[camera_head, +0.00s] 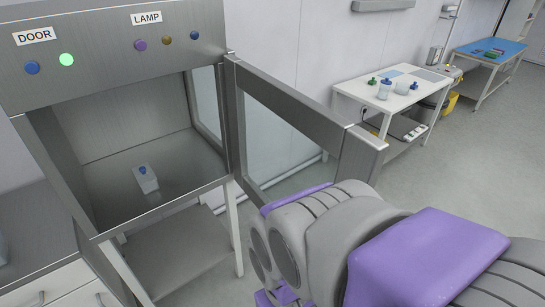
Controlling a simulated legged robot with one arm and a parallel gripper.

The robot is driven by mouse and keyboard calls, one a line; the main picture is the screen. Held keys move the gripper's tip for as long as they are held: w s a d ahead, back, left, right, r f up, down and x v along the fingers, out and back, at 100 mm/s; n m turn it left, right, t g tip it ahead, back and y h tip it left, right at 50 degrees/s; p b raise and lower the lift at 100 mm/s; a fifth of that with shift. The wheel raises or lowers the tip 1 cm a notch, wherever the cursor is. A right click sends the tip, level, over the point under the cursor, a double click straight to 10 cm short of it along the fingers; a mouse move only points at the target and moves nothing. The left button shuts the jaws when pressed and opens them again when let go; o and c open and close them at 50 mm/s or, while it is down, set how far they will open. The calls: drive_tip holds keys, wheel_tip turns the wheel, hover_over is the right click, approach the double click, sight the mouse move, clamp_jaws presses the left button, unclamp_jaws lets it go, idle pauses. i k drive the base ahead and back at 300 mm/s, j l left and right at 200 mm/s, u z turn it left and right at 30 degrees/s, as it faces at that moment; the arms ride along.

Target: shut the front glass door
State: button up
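The front glass door (290,96) stands open, with a metal frame around a clear pane. It is hinged at the right edge of the metal cabinet (110,80) and swings out toward me and to the right. The cabinet opening is uncovered, and a small white item with a blue top (146,178) stands inside on the floor. My grey and purple arm covers the door's lower outer corner; I cannot tell whether it touches the door. My gripper's fingers do not show.
The cabinet's panel carries a DOOR label (35,35) with a blue button and a lit green one, and a LAMP label (147,18) with several buttons. White table (350,92) with bottles stands behind the door; a blue-topped table (480,60) is farther back. Floor at right is clear.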

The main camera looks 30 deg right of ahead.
sight(361, 154)
drive_tip(key=l+u, duration=0.25)
drive_tip(key=l, duration=0.2)
drive_tip(key=k+l+u, duration=0.2)
drive_tip(key=l, duration=0.2)
drive_tip(key=k+l+u, duration=0.1)
drive_tip(key=l+u, duration=0.15)
drive_tip(key=l, duration=0.2)
drive_tip(key=k+l+u, duration=0.2)
drive_tip(key=l, duration=0.2)
drive_tip(key=i+l+u, duration=0.15)
drive_tip(key=l, duration=0.25)
drive_tip(key=i+l+u, duration=0.15)
drive_tip(key=l, duration=0.25)
drive_tip(key=i+l+u, duration=0.2)
drive_tip(key=l, duration=0.25)
drive_tip(key=k+l+u, duration=0.15)
drive_tip(key=l, duration=0.15)
drive_tip(key=k+l+u, duration=0.15)
drive_tip(key=k+l, duration=0.05)
drive_tip(key=l, duration=0.1)
